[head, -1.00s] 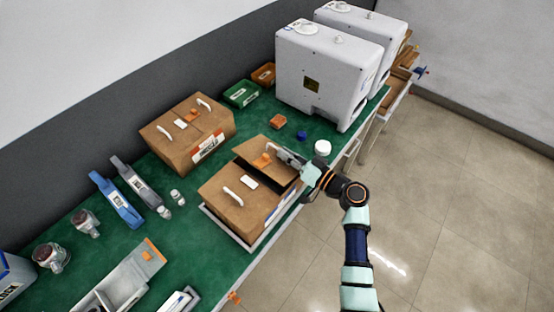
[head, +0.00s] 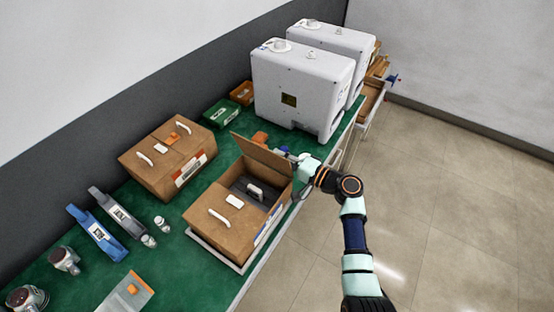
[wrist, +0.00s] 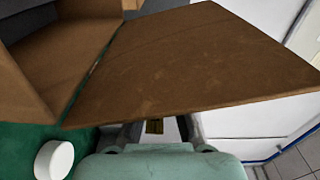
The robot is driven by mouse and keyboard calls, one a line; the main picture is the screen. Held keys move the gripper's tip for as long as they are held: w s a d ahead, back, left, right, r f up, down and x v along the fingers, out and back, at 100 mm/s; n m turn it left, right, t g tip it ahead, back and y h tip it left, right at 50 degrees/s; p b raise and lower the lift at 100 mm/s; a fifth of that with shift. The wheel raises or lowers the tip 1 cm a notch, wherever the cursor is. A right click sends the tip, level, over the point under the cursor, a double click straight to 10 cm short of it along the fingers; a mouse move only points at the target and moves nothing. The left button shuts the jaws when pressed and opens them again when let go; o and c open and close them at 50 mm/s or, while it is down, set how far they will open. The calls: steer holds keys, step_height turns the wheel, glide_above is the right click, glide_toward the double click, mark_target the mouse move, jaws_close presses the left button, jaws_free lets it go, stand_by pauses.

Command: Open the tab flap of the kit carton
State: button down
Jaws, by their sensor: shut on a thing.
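The kit carton (head: 214,226) is a brown box in a white tray at the bench's front edge. Its near flap with a white handle lies flat. Its far tab flap (head: 262,154) stands steeply raised, leaving that half open. A dark grey item with a light handle (head: 254,190) shows inside. My gripper (head: 292,158) is at the flap's right end, on its far side, shut on the flap. The flap (wrist: 190,62) fills the middle of the wrist view and hides the fingertips and their exact grip.
A closed brown carton (head: 150,170) stands behind to the left. Large white canisters (head: 300,85) stand on the green bench beyond the flap. A white cap (wrist: 54,160) lies near the gripper. Orange (head: 241,93) and green bins (head: 221,112) stand at the back.

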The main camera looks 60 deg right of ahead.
steer(key=shift+d+f+m+b, duration=0.1)
steer(key=shift+d+f+m, duration=0.35)
steer(key=shift+m, duration=0.8)
steer(key=shift+d+f+m+b, duration=0.2)
steer(key=shift+d+m, duration=0.45)
steer(key=shift+m, duration=0.65)
steer(key=shift+d+f+m+b, duration=0.1)
steer(key=shift+d+f+m, duration=0.4)
steer(key=shift+m, duration=0.75)
steer(key=shift+r, duration=0.1)
steer(key=c, duration=1.3)
jaws_free()
steer(key=shift+o, duration=0.2)
steer(key=s, duration=1.2)
steer(key=shift+d, duration=0.1)
